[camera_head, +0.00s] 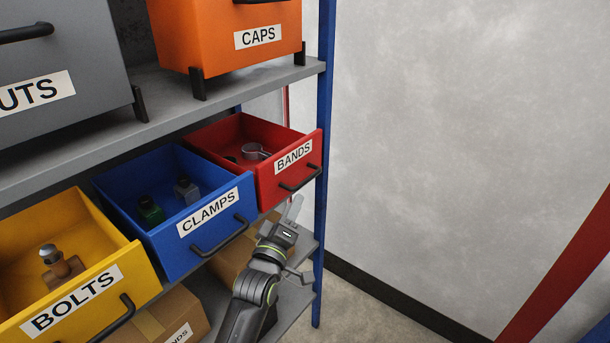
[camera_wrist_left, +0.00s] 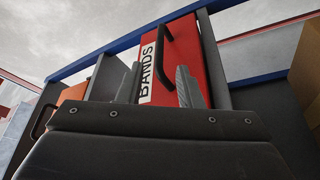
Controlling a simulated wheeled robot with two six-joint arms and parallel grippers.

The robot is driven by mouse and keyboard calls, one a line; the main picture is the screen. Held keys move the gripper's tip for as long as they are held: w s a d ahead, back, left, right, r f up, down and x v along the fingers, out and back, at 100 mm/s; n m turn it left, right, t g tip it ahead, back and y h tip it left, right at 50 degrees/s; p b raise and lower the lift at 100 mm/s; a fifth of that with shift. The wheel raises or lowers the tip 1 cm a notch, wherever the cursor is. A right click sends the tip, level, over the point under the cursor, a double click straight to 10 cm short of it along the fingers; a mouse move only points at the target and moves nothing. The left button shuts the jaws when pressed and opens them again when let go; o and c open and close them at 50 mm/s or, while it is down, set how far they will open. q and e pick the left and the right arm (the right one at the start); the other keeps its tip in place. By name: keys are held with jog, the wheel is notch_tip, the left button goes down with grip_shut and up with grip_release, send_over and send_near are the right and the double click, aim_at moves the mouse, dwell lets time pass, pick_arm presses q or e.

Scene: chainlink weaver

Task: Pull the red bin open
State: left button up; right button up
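The red bin (camera_head: 270,186) labelled BANDS sits at the right end of the middle shelf row. Its inside shows, with a grey ring-shaped clamp (camera_head: 256,151) in it. A black bar handle (camera_head: 301,179) is on its front, below the label. My left gripper (camera_head: 284,212) is just below that handle. In the left wrist view the fingers (camera_wrist_left: 158,86) stand apart with nothing between them. The red front (camera_wrist_left: 187,62) and the handle (camera_wrist_left: 166,48) are ahead of them, and no contact shows. My right gripper is not in view.
The blue CLAMPS bin (camera_head: 167,232) and the yellow BOLTS bin (camera_head: 75,262) stand open to the left. An orange CAPS bin (camera_head: 235,22) is above. A blue shelf post (camera_head: 321,220) is close at the right. Cardboard boxes (camera_head: 170,318) sit below.

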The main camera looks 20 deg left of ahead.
aim_at(305, 181)
pick_arm(q)
jog(key=b+x, duration=0.1)
jog(key=x, duration=0.8)
jog(key=shift+w, duration=0.2)
jog(key=shift+c, duration=0.3)
grip_shut()
